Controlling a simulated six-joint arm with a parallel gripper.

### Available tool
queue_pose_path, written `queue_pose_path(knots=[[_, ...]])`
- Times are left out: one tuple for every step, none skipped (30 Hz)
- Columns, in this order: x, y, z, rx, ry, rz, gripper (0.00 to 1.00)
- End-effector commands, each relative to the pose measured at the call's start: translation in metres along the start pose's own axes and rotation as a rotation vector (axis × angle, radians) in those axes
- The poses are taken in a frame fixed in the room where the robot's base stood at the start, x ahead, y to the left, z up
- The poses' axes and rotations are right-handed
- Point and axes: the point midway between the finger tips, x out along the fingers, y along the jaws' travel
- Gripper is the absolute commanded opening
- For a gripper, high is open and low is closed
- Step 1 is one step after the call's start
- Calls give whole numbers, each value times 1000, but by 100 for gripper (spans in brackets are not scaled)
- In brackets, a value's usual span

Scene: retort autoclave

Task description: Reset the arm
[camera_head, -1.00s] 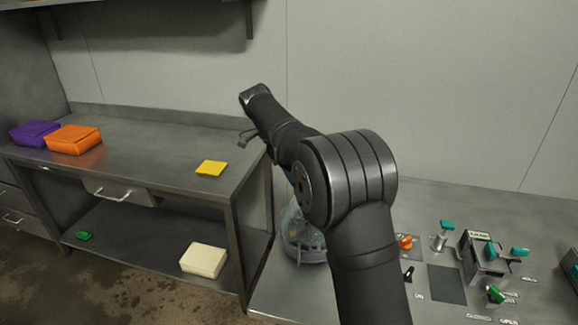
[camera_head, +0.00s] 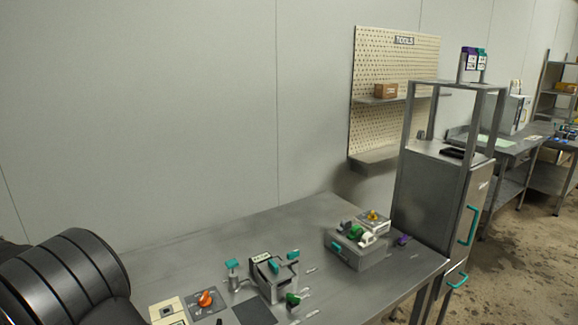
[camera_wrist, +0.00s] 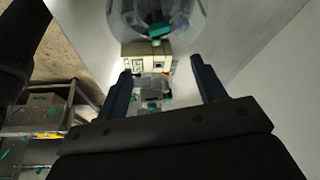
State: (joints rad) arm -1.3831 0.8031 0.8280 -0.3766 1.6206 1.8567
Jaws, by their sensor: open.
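In the wrist view my gripper (camera_wrist: 158,88) has its two dark fingers spread apart, with nothing between them. Beyond the fingers are a cream box (camera_wrist: 147,58) and a round clear vessel (camera_wrist: 190,22) at the top of the picture. In the head view only a dark joint of my arm shows at the lower left; the gripper is out of that picture.
The steel bench (camera_head: 190,252) carries an orange-knob panel (camera_head: 206,299), a teal-handled fixture (camera_head: 275,273) and a grey control box (camera_head: 358,249). A steel cabinet (camera_head: 437,195) with teal handles stands at its right end. A pegboard (camera_head: 392,75) hangs behind. The bench's back strip is clear.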

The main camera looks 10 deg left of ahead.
Motion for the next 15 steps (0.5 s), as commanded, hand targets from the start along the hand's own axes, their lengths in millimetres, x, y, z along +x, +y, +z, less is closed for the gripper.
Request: queue_pose_path(knots=[[10,1,-1,0,1,5,64],[15,1,-1,0,1,4,64],[23,1,0,0,2,5,64],[29,1,0,-1,1,4,64],[35,1,0,-1,2,5,64],[43,1,0,-1,1,5,64],[49,1,0,-1,1,5,64],[55,1,0,-2,1,5,64],[63,1,0,-1,1,5,64],[69,1,0,-1,1,5,64],[76,1,0,-1,1,5,64],[83,1,0,-1,1,5,64],[89,1,0,-1,1,4,64],[95,1,0,-1,1,5,64],[103,1,0,-1,1,4,64]])
